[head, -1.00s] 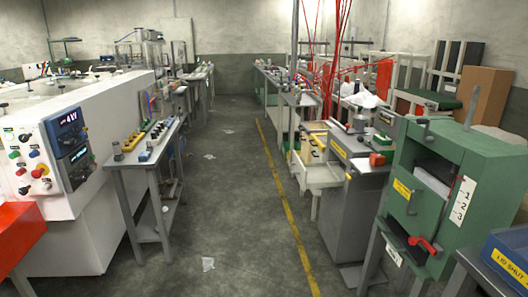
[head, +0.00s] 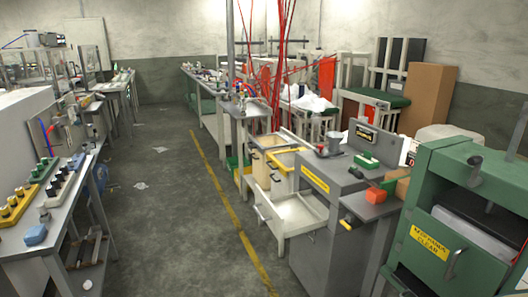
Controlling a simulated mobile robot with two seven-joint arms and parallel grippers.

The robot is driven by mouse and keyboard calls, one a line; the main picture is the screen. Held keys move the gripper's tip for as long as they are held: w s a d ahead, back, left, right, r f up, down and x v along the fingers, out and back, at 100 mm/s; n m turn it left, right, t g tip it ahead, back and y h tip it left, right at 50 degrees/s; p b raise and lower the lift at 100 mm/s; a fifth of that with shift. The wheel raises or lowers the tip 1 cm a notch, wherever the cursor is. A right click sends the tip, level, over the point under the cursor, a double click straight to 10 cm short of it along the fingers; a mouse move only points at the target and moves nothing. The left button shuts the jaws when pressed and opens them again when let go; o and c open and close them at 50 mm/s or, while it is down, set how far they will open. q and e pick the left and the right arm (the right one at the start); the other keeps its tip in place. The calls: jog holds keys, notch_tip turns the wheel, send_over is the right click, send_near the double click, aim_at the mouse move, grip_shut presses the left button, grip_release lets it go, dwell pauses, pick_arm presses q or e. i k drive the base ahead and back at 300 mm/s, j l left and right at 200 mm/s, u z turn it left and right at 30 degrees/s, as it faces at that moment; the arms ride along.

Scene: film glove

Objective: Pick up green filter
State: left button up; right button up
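I cannot tell for sure which thing is the green filter. A small green block (head: 366,162) with a pale edge lies on top of the grey machine (head: 335,215) at the right of centre. A green-edged item (head: 238,162) shows low beside the benches near the centre, too small to make out. Neither of my grippers is in view.
A green cabinet (head: 465,215) stands at the right. An open white drawer (head: 295,213) juts towards the aisle. A bench (head: 68,215) with coloured trays is at the left. The aisle floor (head: 165,220) is mostly clear.

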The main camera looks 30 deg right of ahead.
aim_at(365, 160)
jog(key=i+z, duration=0.2)
jog(key=i, duration=0.3)
jog(key=i+j+z, duration=0.15)
jog(key=i, duration=0.35)
jog(key=i+j+z, duration=0.2)
jog(key=i, duration=0.3)
